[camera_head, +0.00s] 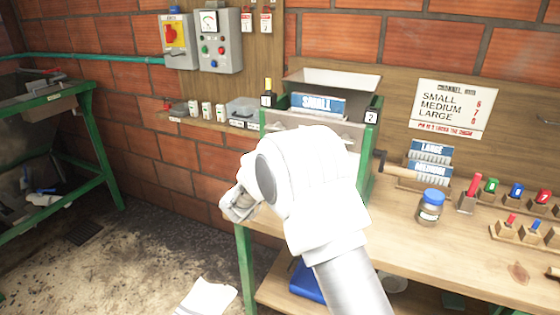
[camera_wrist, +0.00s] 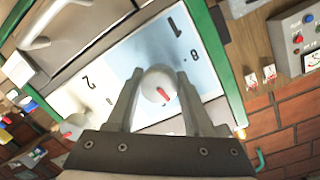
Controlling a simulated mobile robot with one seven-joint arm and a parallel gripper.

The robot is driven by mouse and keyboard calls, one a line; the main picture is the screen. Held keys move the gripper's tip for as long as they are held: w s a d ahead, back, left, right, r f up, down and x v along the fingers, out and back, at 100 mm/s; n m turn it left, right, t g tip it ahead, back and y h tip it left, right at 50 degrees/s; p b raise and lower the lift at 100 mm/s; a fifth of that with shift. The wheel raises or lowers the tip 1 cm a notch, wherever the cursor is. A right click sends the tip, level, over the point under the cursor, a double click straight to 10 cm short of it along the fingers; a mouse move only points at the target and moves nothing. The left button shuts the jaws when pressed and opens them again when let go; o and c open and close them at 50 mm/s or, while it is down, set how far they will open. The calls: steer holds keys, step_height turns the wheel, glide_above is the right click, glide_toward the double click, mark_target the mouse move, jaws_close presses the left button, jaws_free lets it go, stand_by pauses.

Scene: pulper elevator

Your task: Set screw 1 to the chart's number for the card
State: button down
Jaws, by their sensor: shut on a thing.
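The machine (camera_head: 367,150) is green-framed, with a blue SMALL card (camera_head: 318,104) standing in its top. In the wrist view, screw 1 (camera_wrist: 158,84) is a round pale knob with a red pointer mark, on a light panel (camera_wrist: 125,55) printed 1 and 2. My gripper (camera_wrist: 159,78) has its two fingers closed on either side of this knob. Screw 2 (camera_wrist: 74,126) is a second pale knob at lower left. The wall chart (camera_head: 452,108) lists SMALL 6, MEDIUM 7, LARGE 8. My arm hides the machine's front in the head view.
LARGE and MEDIUM cards (camera_head: 430,168) stand in a rack right of the machine. A blue-lidded jar (camera_head: 430,206) and several coloured-handled tools stand on the bench (camera_head: 385,255). A green-framed table (camera_head: 95,150) is at left.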

steer(key=shift+f+n+p, duration=0.1)
steer(key=shift+n+p, duration=1.05)
steer(key=shift+n, duration=0.55)
steer(key=shift+f+h, duration=0.1)
steer(key=shift+h, duration=0.3)
steer(key=shift+c, duration=1.6)
jaws_free()
steer(key=shift+s, duration=0.1)
steer(key=shift+s+a+r, duration=0.2)
steer(key=shift+s+a, duration=0.05)
steer(key=shift+s, duration=0.05)
steer(key=v, duration=1.6)
steer(key=shift+s, duration=0.25)
